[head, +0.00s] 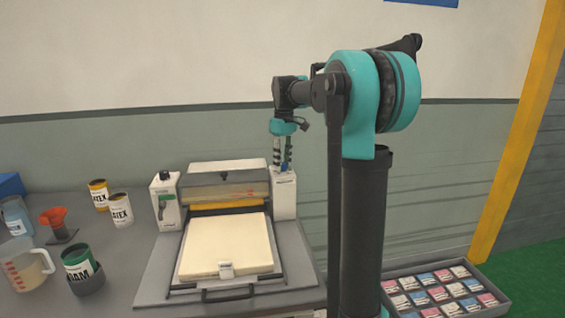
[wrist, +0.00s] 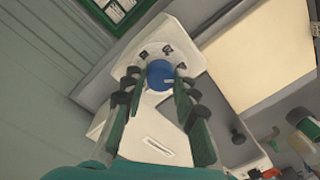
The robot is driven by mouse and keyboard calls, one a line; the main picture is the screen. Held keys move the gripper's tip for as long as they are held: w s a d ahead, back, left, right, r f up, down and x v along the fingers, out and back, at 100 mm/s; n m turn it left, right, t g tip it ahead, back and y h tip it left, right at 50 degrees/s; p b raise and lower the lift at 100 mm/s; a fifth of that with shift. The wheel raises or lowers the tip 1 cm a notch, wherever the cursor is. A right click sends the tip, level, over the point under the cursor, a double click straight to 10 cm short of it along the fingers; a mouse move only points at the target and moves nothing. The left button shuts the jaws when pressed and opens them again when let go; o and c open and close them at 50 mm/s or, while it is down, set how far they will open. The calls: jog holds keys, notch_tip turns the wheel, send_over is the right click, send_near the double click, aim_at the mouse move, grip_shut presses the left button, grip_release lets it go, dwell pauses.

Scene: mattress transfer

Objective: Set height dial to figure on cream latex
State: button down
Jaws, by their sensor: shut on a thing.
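The height dial is a round blue knob (wrist: 160,76) with a pale mark, on top of the white right-hand post (head: 284,193) of the press-like machine. My gripper (head: 283,164) points down over this post, its fingers on either side of the knob, shut on it. Marks stand around the dial in the wrist view, too small to read. A can with a cream-white top (head: 120,212), labelled "LATEX", stands left of the machine. Any figure on it is too small to read.
Another LATEX can with a yellow-orange top (head: 99,195) stands behind it. A cream slab (head: 228,245) lies on the machine bed. A tray of swatches (head: 495,286) is at right.

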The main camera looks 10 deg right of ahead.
aim_at(283, 163)
jog(key=shift+n, duration=1)
jog(key=c, duration=1.2)
grip_release()
jog(key=r, duration=1.2)
jog(key=shift+w+d, duration=0.15)
jog(key=shift+w, duration=0.05)
